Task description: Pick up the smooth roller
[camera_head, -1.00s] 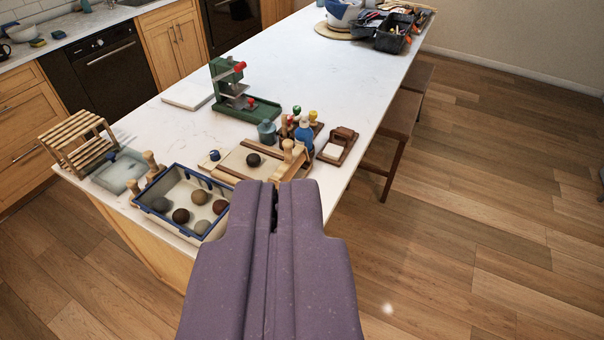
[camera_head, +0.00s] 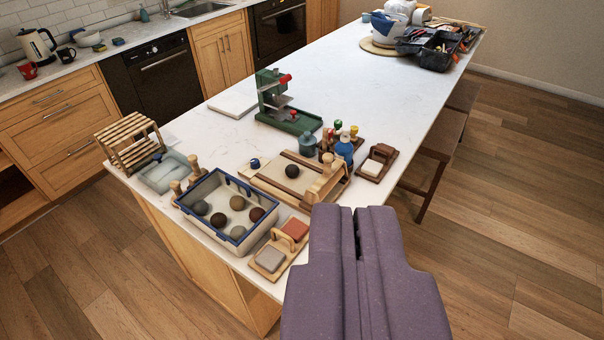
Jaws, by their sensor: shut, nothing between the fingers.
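A pale wooden roller (camera_head: 321,186) lies across the right end of a wooden-framed board (camera_head: 268,183), beside a dark clay ball. More light wooden pieces with rounded ends (camera_head: 194,170) stand between the tray and the shallow grey-green basin; they may be rollers too. I cannot tell from here which of these is smooth. My purple gripper (camera_head: 352,208) is shut and empty. In the picture its tips are just below and right of the board, in front of the table's near right edge. It hides part of the floor and is apart from the roller.
A blue-rimmed tray (camera_head: 232,247) holds several clay balls. Stamp blocks (camera_head: 280,245) lie by the table edge. A green press (camera_head: 286,108), bottles (camera_head: 344,150) and a wooden rack (camera_head: 131,143) stand around. Stools (camera_head: 432,150) line the right side; the table's middle is clear.

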